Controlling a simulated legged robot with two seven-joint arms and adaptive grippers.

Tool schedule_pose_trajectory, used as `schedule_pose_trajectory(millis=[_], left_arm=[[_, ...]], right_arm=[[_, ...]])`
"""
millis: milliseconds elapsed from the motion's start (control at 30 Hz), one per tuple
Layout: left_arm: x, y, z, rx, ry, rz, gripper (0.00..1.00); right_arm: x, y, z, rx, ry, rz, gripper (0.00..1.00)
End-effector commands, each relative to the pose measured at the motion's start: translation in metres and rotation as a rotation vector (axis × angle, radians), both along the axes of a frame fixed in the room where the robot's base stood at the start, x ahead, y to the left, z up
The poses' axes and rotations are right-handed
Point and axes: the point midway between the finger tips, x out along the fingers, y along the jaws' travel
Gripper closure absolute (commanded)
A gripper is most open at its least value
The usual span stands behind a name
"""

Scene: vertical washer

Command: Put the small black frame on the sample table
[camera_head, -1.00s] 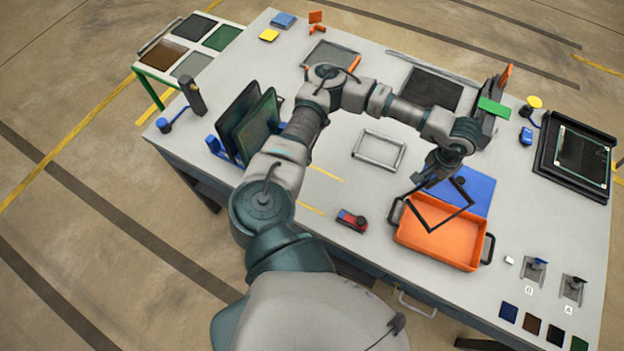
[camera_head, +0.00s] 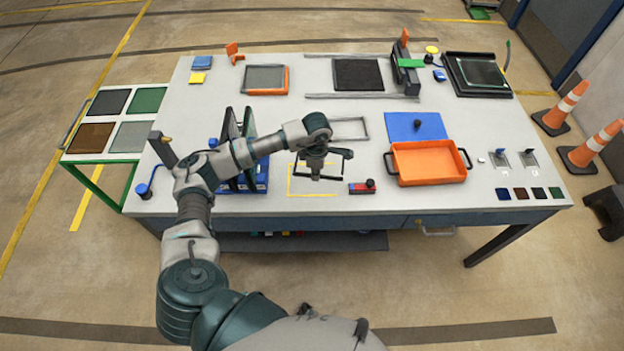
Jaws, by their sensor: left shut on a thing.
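The small black frame (camera_head: 328,180) is a thin open rectangle. My left gripper (camera_head: 316,171) is shut on it and holds it over the front middle of the large grey workbench (camera_head: 350,204), above a yellow outline (camera_head: 290,183) marked there. I cannot tell whether the frame touches the bench top. Part of the frame is hidden behind the gripper. A small side table (camera_head: 122,157) with a white top, green legs and several coloured panels stands at the left of the bench. My right gripper is not in view.
An orange tray (camera_head: 428,181) and a red and blue device (camera_head: 362,187) lie right of the gripper. A blue rack with dark panels (camera_head: 247,185) stands left of it, behind my arm. A light grey frame (camera_head: 365,127) lies behind. Orange cones (camera_head: 592,145) stand at the far right.

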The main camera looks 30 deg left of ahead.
Motion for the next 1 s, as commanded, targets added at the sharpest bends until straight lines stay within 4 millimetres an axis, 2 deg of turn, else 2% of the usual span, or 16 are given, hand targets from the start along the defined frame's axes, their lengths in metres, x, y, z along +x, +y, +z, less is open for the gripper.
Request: schedule_pose_trajectory(millis=[133,333,433,567,733,833,1000], left_arm=[[-0.002,0.014,-0.011,0.0,0.005,0.14,1.0],[-0.002,0.018,-0.05,-0.003,0.007,0.158,1.0],[-0.001,0.018,-0.063,-0.003,0.005,0.157,1.0],[-0.002,0.016,-0.073,-0.003,0.004,0.156,1.0],[-0.002,0.013,-0.097,0.0,0.006,0.154,1.0],[-0.001,0.013,-0.105,0.001,0.002,0.153,1.0],[-0.001,0.014,-0.105,0.0,0.002,0.153,1.0]], right_arm=[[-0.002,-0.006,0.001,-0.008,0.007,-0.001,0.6],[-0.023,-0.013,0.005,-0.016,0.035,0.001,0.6],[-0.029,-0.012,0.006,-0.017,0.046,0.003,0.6],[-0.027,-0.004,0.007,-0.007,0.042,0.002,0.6],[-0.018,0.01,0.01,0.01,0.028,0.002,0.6],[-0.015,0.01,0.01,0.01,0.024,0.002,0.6],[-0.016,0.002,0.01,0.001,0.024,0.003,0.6]])
